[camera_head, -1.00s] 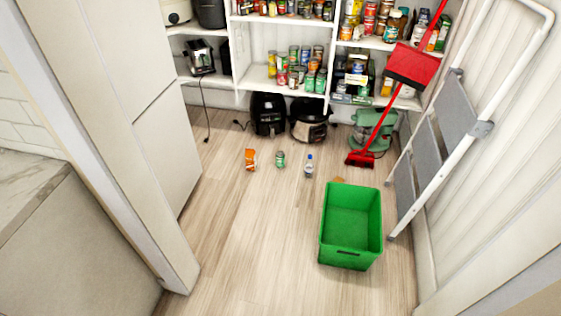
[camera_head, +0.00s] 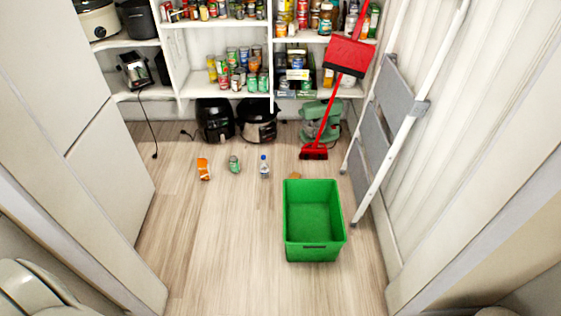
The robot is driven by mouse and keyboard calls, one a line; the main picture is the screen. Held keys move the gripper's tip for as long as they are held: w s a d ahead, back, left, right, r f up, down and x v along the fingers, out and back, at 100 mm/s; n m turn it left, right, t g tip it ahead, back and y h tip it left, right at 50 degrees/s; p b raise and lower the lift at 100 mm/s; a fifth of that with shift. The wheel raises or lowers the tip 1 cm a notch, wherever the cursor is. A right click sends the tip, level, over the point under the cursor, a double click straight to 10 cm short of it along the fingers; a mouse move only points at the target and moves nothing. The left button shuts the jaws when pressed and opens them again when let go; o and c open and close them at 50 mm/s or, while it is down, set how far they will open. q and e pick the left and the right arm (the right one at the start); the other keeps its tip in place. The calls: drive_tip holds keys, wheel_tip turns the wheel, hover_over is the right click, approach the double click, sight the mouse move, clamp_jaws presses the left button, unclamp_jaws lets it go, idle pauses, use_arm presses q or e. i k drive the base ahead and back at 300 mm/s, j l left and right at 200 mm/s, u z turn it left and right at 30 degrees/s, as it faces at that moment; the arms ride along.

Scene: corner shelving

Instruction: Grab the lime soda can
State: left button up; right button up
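A small green can (camera_head: 234,164), which looks like the lime soda can, stands on the wooden floor in front of the shelves. An orange carton or bag (camera_head: 203,169) is to its left and a small clear bottle with a blue cap (camera_head: 264,167) is to its right. The can's label is too small to read. Neither of my grippers shows in the head view. Pale rounded parts at the lower left and lower right corners look like my own arms.
A green crate (camera_head: 314,245), which looks empty, stands on the floor right of centre. A step ladder (camera_head: 372,140) and a red broom (camera_head: 314,150) lean at the right. Shelves (camera_head: 215,92) with cans and appliances fill the back. The floor at centre left is clear.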

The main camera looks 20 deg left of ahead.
sight(234, 161)
drive_tip(key=j+z, duration=0.1)
drive_tip(key=z, duration=0.35)
drive_tip(key=i+j+z, duration=0.15)
drive_tip(key=z, duration=0.3)
drive_tip(key=j+z, duration=0.1)
drive_tip(key=z, duration=0.35)
drive_tip(key=j, duration=0.55)
drive_tip(key=i+j+z, duration=0.15)
drive_tip(key=j, duration=0.4)
drive_tip(key=j+u, duration=0.15)
drive_tip(key=j, duration=1.95)
drive_tip(key=i, duration=0.05)
